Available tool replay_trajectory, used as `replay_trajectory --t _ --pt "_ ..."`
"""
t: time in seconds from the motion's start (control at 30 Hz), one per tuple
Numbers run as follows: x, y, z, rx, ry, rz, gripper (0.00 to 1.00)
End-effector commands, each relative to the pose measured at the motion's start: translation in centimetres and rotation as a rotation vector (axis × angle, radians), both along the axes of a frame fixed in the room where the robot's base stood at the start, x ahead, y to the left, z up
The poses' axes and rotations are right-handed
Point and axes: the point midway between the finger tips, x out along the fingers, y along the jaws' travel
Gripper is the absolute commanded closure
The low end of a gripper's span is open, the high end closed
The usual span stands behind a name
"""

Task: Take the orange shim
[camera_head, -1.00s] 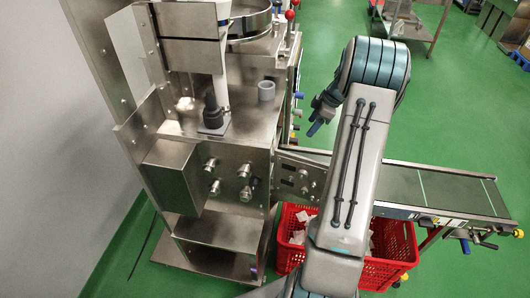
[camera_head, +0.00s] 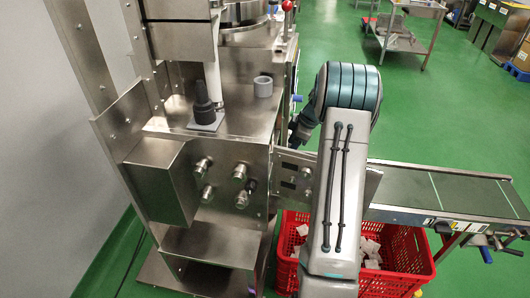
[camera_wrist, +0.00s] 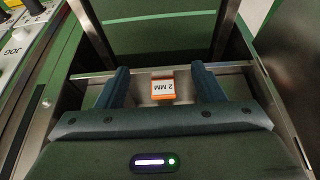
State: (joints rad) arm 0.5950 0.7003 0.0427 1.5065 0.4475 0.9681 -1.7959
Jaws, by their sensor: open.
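The orange shim (camera_wrist: 163,90) is a small orange-edged block with a white label reading "2 MM". In the wrist view it lies on a metal surface. My gripper (camera_wrist: 162,80) is open, with one dark finger to the left of the shim and one to the right. The shim sits between the fingers in the picture, with a gap on each side. I cannot tell the height of the fingers above the surface. In the head view the shim does not show, and my gripper (camera_head: 301,128) is partly hidden behind my arm.
A steel packing machine (camera_head: 225,150) stands at the left. A conveyor (camera_head: 440,190) runs to the right, with a red crate (camera_head: 400,262) holding white teabags below it. A grey ring (camera_head: 263,87) and a black-handled part (camera_head: 204,108) stand on the machine.

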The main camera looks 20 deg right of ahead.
Motion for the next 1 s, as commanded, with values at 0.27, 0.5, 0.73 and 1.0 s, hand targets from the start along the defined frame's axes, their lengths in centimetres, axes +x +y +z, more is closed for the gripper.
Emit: replay_trajectory --t 0.27,0.5,0.73,1.0 --pt "1.4 2.1 0.0 0.0 0.0 0.001 0.38" --pt "3.7 5.5 0.0 0.0 0.001 0.004 0.38" --pt "4.3 6.3 -2.6 0.001 0.002 0.0 0.38" --pt "4.3 6.3 -2.8 0.0 0.0 -0.001 0.41"
